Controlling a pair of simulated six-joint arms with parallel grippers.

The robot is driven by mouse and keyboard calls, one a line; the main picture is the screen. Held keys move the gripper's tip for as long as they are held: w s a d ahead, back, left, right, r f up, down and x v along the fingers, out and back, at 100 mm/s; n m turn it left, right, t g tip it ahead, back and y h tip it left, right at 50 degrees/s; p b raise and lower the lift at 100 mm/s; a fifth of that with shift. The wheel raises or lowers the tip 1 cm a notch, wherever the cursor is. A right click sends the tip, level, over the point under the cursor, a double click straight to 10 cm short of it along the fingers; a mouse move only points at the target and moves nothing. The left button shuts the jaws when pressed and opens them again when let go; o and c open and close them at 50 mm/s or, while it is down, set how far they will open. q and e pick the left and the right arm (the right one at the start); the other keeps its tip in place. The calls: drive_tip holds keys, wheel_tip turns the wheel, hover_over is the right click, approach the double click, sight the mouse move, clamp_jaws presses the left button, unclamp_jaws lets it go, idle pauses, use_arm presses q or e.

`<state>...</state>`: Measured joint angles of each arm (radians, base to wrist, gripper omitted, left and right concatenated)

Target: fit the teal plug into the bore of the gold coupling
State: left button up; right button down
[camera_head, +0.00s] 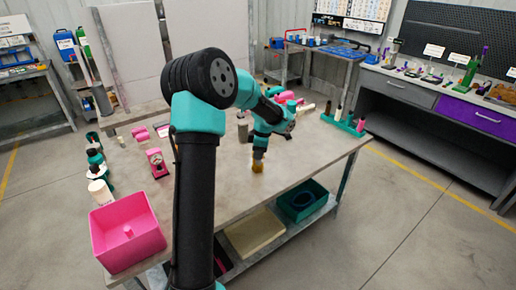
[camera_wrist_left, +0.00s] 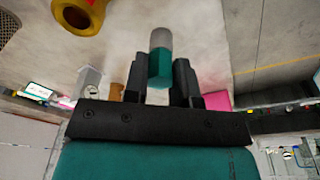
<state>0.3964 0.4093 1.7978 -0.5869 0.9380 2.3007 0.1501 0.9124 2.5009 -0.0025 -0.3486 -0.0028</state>
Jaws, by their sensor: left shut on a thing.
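My left gripper (camera_wrist_left: 160,75) is shut on the teal plug (camera_wrist_left: 159,66), whose light grey end points away from the fingers. The gold coupling (camera_wrist_left: 80,14) is cut off by the top edge of the left wrist view, to the left of the plug and apart from it, with its dark bore showing. In the head view the gold coupling (camera_head: 257,167) is on the table, just below my left gripper (camera_head: 259,153) in the picture. The plug cannot be made out there. My right gripper does not show.
A pink bin (camera_head: 127,238) stands at the table's front left corner. A pink gauge-like item (camera_head: 157,162) and several bottles stand along the left side. A teal rack (camera_head: 343,123) is at the far right edge. The table (camera_head: 310,160) is clear right of the coupling.

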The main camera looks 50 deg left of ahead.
use_arm(q)
drive_tip(key=w+a, duration=0.4)
drive_tip(key=a, duration=0.1)
drive_tip(key=w+a+f, duration=0.1)
drive_tip(key=w+a, duration=0.1)
drive_tip(key=shift+w+a, duration=0.35)
drive_tip(key=shift+w, duration=0.05)
drive_tip(key=shift+f, duration=1.75)
drive_tip(key=shift+f, duration=0.15)
drive_tip(key=o, duration=0.9)
drive_tip(key=r, duration=0.4)
drive_tip(key=d+r, duration=0.1)
drive_tip(key=r, duration=0.3)
drive_tip(key=w+r, duration=0.1)
drive_tip(key=r, duration=0.3)
drive_tip(key=shift+w+d+r, duration=0.1)
drive_tip(key=shift+d+r, duration=0.05)
